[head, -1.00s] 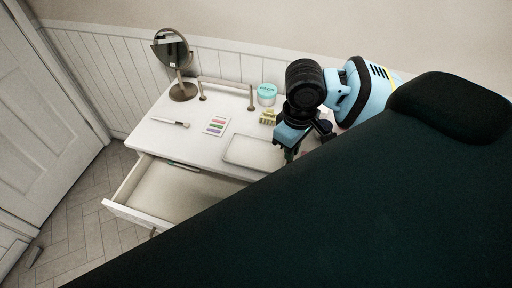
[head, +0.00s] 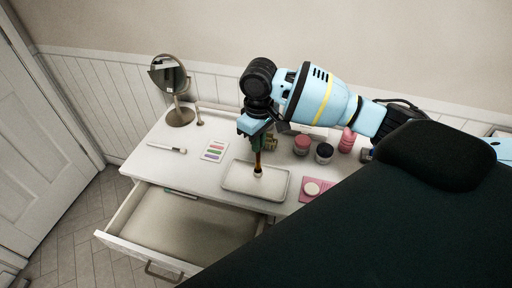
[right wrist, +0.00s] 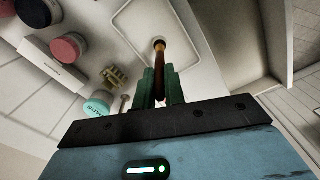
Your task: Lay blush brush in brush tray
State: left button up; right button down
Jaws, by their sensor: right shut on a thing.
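The brush stands roughly upright over the brush tray (head: 228,187), a shallow white tray with a raised rim on the table. I cannot tell whether its lower end touches the tray floor. In the right wrist view, the green fingers (right wrist: 159,82) grip the brush (right wrist: 160,52), and its end lies within the outline of the tray (right wrist: 122,18). My left gripper is not in view.
Left of the tray are a colour palette (head: 214,151), another slim brush (head: 165,148) and a round mirror (head: 170,76). A pink pad (head: 307,192) with a white disc lies to the right; jars (head: 324,152) stand behind it. The drawer (head: 168,225) below is open.

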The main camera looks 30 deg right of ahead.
jog(key=shift+w+f, duration=0.2)
jog(key=shift+f, duration=0.7)
jog(key=shift+w+f, duration=0.2)
jog(key=shift+f, duration=0.65)
jog(key=shift+f, duration=0.1)
jog(key=c, duration=1.5)
grip_release()
notch_tip(320, 180, up, 12)
jog(key=shift+r+p, duration=0.1)
jog(key=shift+p, duration=0.3)
